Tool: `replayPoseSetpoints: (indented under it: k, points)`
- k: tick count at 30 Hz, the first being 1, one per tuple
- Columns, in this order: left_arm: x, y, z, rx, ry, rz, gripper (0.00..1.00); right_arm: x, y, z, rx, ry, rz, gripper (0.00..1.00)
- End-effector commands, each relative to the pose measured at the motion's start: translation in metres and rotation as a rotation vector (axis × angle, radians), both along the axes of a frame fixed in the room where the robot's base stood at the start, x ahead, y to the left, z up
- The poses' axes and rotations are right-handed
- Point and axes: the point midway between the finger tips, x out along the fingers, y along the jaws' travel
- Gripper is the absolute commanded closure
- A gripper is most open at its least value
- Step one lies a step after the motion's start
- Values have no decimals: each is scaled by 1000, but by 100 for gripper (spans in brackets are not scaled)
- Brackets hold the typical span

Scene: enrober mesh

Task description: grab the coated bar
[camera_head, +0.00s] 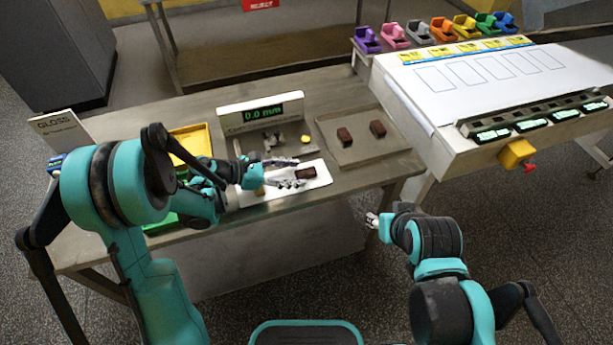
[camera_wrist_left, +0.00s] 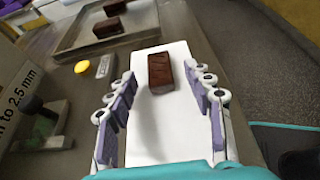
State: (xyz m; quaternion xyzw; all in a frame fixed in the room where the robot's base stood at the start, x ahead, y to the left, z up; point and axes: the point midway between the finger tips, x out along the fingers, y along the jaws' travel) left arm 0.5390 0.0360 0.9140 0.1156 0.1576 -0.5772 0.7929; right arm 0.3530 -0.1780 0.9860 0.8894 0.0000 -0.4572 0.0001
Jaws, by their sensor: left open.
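A dark brown coated bar (camera_head: 306,173) lies on a white board (camera_head: 273,197) on the grey table. In the left wrist view the bar (camera_wrist_left: 160,72) lies near the far end of the board (camera_wrist_left: 165,135). My left gripper (camera_head: 290,174) is open, low over the board. In the wrist view its fingers (camera_wrist_left: 164,92) stand on either side of the board, with the bar ahead between the fingertips and apart from them. Two more brown bars (camera_head: 344,136) (camera_head: 377,128) lie on a metal tray at the back. My right gripper (camera_head: 372,219) is off the table's front edge; its opening is too small to tell.
A gauge reading 0.0 mm (camera_head: 262,113) stands behind the board, with a yellow button (camera_head: 305,139) beside it. The metal tray (camera_head: 362,153) is to the right. A yellow tray (camera_head: 192,142) and a gloss card (camera_head: 60,128) are at left. A white-topped bench (camera_head: 470,85) stands at right.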

Motion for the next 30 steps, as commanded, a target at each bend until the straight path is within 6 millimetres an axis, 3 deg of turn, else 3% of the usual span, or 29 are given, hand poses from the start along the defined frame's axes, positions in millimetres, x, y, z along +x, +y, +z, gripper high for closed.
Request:
replayPoseSetpoints:
  k: [3,11,15,16,30]
  points:
    - [3,-11,-6,0,0,-1,48,0,0,-5,0,0,0,59]
    - [4,-13,-5,-1,0,2,48,0,0,-4,0,0,0,59]
    - [4,-13,-5,-1,0,2,85,0,0,-4,0,0,0,59]
    - [4,-13,-5,-1,0,2,89,0,0,-4,0,0,0,59]
    - [4,-13,2,-1,0,2,90,0,0,-1,0,0,0,59]
